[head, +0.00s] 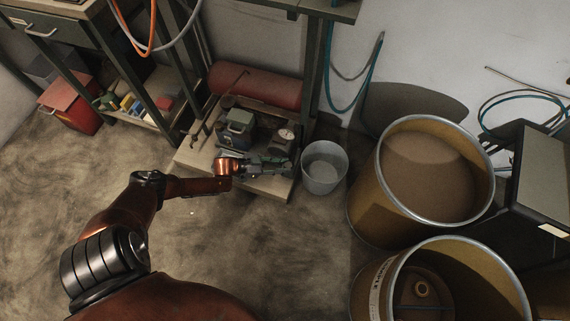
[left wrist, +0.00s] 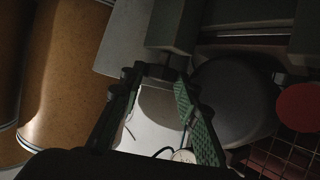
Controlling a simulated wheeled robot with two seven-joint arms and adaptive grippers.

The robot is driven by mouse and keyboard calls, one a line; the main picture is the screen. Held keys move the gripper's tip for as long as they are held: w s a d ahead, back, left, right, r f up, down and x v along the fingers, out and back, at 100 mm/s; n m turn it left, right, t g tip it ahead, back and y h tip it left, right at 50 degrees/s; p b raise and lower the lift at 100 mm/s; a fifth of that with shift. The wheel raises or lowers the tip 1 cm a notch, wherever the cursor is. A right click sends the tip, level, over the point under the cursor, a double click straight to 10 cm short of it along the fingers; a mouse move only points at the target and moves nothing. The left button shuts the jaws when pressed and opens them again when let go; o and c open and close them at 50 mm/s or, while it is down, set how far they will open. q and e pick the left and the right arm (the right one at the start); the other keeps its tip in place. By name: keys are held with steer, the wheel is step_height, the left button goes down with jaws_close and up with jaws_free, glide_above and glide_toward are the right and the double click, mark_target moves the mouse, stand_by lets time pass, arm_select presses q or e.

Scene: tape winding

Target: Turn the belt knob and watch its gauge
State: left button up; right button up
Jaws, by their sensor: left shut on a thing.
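My left arm reaches over a low platform with a small machine (head: 238,128) on it. My left gripper (head: 290,167) is at the platform's right front, just in front of a small round white-faced gauge (head: 286,134). The gauge's reading is too small to make out. In the left wrist view the two green fingers of the gripper (left wrist: 156,75) close on a small dark piece between their tips, which I take to be the belt knob; the fingers largely hide it. My right gripper is not in view.
A grey bucket (head: 324,168) stands close to the right of the gripper. A red tank (head: 255,86) lies behind the machine. Large yellow drums (head: 365,190) stand further right. A bench leg (head: 314,70) rises behind.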

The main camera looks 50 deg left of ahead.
arm_select(q)
steer(key=shift+w+m+h, duration=0.1)
steer(key=shift+m+h, duration=0.3)
steer(key=o, duration=1.2)
steer(key=shift+c, duration=0.2)
steer(key=v, duration=0.8)
stand_by(0.7)
